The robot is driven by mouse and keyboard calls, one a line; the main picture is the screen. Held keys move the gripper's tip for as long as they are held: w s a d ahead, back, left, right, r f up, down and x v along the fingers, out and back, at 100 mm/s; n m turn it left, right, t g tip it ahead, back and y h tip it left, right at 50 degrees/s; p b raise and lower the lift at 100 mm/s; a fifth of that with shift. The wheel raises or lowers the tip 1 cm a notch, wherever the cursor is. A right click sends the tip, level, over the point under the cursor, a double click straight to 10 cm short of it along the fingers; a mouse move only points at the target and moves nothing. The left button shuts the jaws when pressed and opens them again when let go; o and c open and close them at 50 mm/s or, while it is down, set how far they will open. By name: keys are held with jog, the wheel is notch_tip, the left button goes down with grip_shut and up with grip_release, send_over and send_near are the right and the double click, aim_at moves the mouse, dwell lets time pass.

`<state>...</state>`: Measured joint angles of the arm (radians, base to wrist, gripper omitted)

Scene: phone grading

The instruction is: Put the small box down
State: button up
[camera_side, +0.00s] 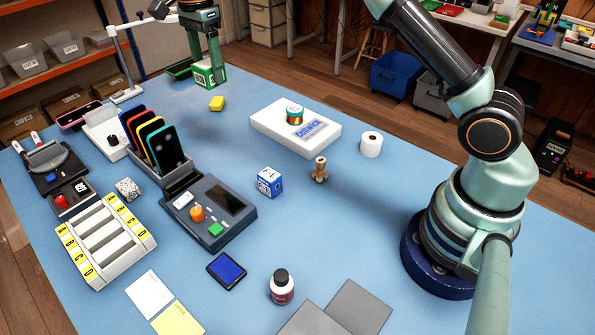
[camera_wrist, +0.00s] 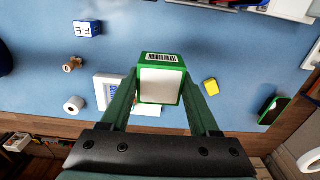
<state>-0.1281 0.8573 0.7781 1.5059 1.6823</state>
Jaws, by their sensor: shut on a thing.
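A small green and white box (camera_wrist: 161,84) with a barcode label is in my gripper (camera_wrist: 161,92), between its two green fingers in the wrist view. The gripper is shut on it. In the side view the box (camera_side: 209,76) shows at the back of the blue table, below my gripper (camera_side: 207,62). I cannot tell from these frames whether its underside touches the table. A blue and white small box (camera_side: 270,181) stands near the table's middle; it also shows in the wrist view (camera_wrist: 87,28).
A yellow block (camera_side: 217,103) lies in front of the held box. Phones (camera_side: 155,140) stand in a rack nearer.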

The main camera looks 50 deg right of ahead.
jog(key=s+a+r, duration=0.3)
jog(key=s+a, duration=0.2)
send_over(287, 244)
notch_tip(287, 244, down, 3)
notch_tip(287, 244, down, 19)
jog(key=shift+f, duration=0.2)
jog(key=shift+f, duration=0.15)
jog(key=o, duration=1.4)
